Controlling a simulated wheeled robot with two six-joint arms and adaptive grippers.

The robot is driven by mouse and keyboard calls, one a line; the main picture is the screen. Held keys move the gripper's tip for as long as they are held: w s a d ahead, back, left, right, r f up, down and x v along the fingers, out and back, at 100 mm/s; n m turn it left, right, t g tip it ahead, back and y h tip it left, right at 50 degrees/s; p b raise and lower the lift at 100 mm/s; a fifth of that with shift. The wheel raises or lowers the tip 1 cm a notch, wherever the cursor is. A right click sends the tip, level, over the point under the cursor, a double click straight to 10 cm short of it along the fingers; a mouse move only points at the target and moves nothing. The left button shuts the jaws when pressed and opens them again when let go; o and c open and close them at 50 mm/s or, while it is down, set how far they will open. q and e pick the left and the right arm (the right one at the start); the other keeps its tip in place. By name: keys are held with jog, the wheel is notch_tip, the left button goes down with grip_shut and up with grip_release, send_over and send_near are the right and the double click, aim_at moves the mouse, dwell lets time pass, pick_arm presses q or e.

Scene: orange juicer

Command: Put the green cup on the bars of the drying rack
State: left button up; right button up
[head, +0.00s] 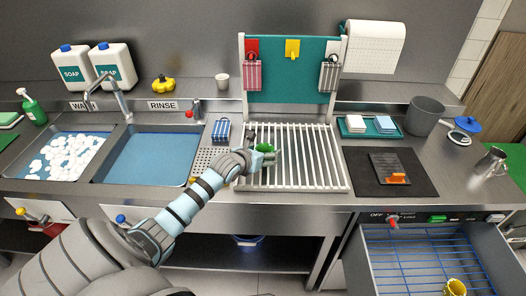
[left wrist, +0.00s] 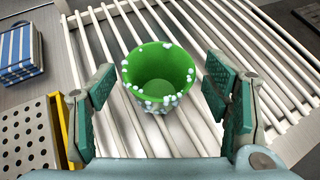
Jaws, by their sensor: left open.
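The green cup (left wrist: 160,78) appears upright over the white bars of the drying rack (left wrist: 100,45), with white foam drops around its rim and side. It also shows in the head view (head: 265,148), small and partly hidden by my gripper. My left gripper (left wrist: 160,95) is open, with one finger on each side of the cup and a visible gap on both sides. The rack's bars (head: 310,170) show around the cup in the head view. Whether the cup's base touches the bars is hard to see. My right gripper is not in view.
The rinse sink (head: 150,155) is further left. A dark mat (head: 375,185) lies right of the rack. The open drawer (head: 415,250) is at front right. Many rack bars are bare.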

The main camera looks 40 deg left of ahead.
pick_arm(q)
jog(key=p+v, duration=0.2)
jog(key=v, duration=1)
